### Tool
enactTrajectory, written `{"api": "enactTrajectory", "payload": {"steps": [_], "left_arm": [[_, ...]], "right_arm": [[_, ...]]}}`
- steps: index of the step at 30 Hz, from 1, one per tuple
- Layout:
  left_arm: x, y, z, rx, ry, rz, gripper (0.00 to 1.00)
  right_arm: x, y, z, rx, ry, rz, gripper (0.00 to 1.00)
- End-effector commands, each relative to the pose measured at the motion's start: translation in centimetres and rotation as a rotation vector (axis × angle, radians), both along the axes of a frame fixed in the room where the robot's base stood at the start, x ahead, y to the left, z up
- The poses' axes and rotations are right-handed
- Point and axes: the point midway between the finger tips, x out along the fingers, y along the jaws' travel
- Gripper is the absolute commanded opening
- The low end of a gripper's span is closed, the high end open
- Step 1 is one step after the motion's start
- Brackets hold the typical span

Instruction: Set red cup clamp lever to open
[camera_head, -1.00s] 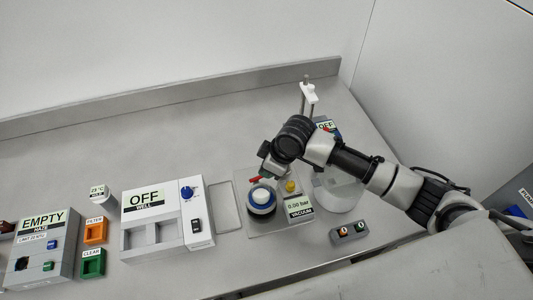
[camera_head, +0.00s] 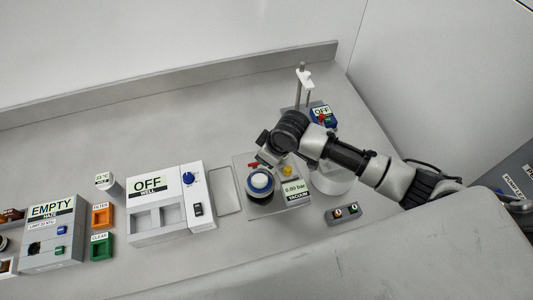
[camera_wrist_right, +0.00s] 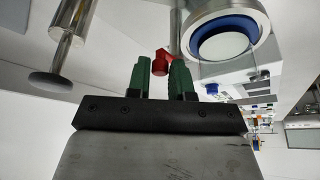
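The red clamp lever (camera_head: 253,165) sits beside the round cup (camera_head: 260,181) with a blue ring, on the vacuum station marked 0.00 bar. My right gripper (camera_head: 261,159) is just above and beside the lever; its fingers are hard to make out in the head view. In the right wrist view, the green fingers (camera_wrist_right: 160,66) stand apart, with the red lever (camera_wrist_right: 160,62) between their tips. A small gap seems to show, but firm contact cannot be judged. The cup with its blue ring (camera_wrist_right: 222,40) is just to the right there. My left gripper is out of view.
The vacuum display (camera_head: 294,192) and a yellow knob (camera_head: 287,171) lie right of the cup. A stand with a white clamp (camera_head: 303,78) rises behind. A two-button box (camera_head: 342,213) is in front. The well unit (camera_head: 160,206) stands left.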

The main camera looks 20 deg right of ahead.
Motion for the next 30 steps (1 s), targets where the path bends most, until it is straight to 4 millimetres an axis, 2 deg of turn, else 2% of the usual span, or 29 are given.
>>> {"api": "enactTrajectory", "payload": {"steps": [1,4,19,23,30], "left_arm": [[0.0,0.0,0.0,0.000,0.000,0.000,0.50],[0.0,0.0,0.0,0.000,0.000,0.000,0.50],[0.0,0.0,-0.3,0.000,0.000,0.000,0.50],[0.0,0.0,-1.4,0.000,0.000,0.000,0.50],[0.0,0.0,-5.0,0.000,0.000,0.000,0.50]], "right_arm": [[0.0,0.0,0.0,0.001,-0.001,0.000,0.29],[0.0,0.0,0.0,0.000,0.000,0.001,0.44],[0.0,0.0,-0.1,-0.001,0.001,0.009,0.44],[0.2,-0.1,-0.4,-0.001,-0.001,0.053,0.44],[0.9,-0.1,-0.8,-0.001,-0.003,0.236,0.44]]}}
